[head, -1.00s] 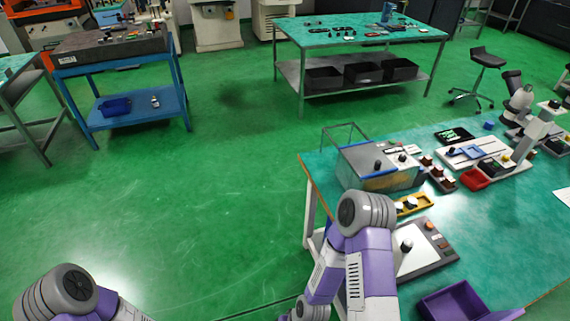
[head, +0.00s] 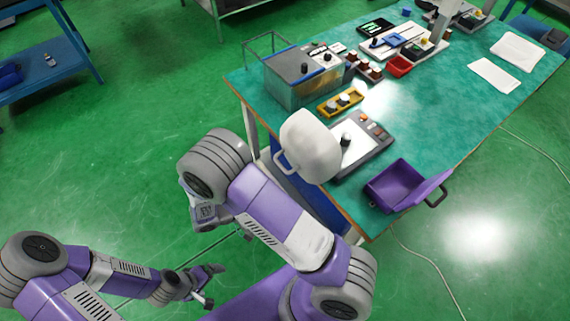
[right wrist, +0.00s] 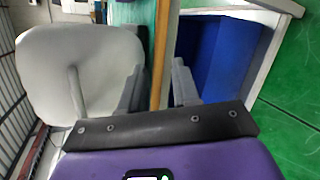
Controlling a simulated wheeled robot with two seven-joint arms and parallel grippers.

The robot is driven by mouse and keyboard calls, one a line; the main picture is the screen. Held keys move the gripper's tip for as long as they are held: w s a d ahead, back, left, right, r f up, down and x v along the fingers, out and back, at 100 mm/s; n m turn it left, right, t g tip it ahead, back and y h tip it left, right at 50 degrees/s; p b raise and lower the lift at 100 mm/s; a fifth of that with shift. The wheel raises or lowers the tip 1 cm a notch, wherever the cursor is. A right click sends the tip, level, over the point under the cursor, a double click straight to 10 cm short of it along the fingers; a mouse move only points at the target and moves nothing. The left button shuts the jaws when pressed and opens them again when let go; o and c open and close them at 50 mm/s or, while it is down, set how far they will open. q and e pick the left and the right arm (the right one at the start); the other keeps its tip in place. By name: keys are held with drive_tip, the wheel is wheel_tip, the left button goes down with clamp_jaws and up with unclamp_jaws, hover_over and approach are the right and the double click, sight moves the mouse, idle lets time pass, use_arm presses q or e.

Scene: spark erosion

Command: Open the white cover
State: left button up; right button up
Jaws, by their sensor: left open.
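My left gripper (head: 208,285) is open and empty, low over the floor, well away from the cover.
The teal table (head: 455,130) carries a metal-and-glass tank (head: 300,85), a yellow tray (head: 328,107), a panel with a black knob (head: 368,138) and an open purple box (head: 385,190). A blue surface (right wrist: 220,55) is below the table edge.

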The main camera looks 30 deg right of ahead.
sight(279, 165)
drive_tip(key=w+a+r+m+t+h, duration=0.15)
drive_tip(key=w+r+t+h, duration=0.3)
drive_tip(key=r, duration=0.45)
drive_tip(key=shift+g, duration=0.45)
drive_tip(key=d, duration=0.7)
drive_tip(key=shift+w+f+b, duration=0.2)
drive_tip(key=shift+w+b, duration=0.1)
drive_tip(key=shift+w, duration=0.1)
clamp_jaws()
